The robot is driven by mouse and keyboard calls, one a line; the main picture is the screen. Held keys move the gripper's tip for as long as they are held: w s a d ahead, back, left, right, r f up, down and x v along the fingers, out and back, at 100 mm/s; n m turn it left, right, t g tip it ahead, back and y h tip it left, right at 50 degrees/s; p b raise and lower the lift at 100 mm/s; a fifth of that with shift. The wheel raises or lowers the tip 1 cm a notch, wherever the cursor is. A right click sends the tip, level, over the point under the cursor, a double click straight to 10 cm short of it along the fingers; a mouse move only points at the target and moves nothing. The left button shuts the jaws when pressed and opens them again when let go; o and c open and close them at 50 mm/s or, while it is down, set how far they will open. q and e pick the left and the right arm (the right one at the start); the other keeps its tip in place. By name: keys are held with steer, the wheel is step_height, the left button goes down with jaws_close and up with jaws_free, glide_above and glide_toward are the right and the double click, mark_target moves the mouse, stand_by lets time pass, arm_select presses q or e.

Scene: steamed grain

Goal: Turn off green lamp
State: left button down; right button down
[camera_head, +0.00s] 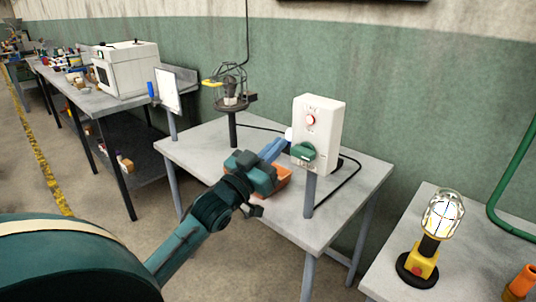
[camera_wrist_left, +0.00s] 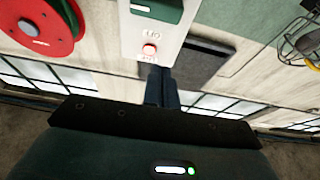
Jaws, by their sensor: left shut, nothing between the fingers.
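A white control box (camera_head: 318,125) stands on a post on the middle table, with a round red button (camera_head: 311,119) and a green part (camera_head: 303,152) below it. My left gripper (camera_head: 284,145) is shut and empty, its fingertips close to the box's left front. In the left wrist view, the shut fingers (camera_wrist_left: 161,82) point at the box near its red button (camera_wrist_left: 149,49); contact cannot be told. A caged lamp (camera_head: 230,88) on a stand behind the gripper looks dark. No lamp is clearly green. My right gripper is not in view.
A lit caged lamp (camera_head: 441,214) with a yellow and black body stands on the right table. An orange tray (camera_head: 287,178) sits partly behind my left gripper. A black cable (camera_head: 352,184) lies on the middle table. A white machine (camera_head: 128,68) stands on the left bench.

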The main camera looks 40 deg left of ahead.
mark_target(304, 153)
arm_select(q)
steer(key=x, duration=0.5)
steer(key=shift+w+r+p, duration=0.25)
steer(key=shift+p, duration=0.15)
step_height(304, 153, down, 3)
steer(key=shift+f, duration=0.7)
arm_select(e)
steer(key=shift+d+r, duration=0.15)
arm_select(q)
steer(key=shift+a, duration=0.1)
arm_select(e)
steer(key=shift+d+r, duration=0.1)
arm_select(q)
steer(key=shift+n, duration=0.3)
steer(key=shift+y, duration=0.3)
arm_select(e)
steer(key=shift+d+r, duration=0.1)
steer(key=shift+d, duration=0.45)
arm_select(q)
steer(key=shift+f+n, duration=0.1)
steer(key=shift+n, duration=0.2)
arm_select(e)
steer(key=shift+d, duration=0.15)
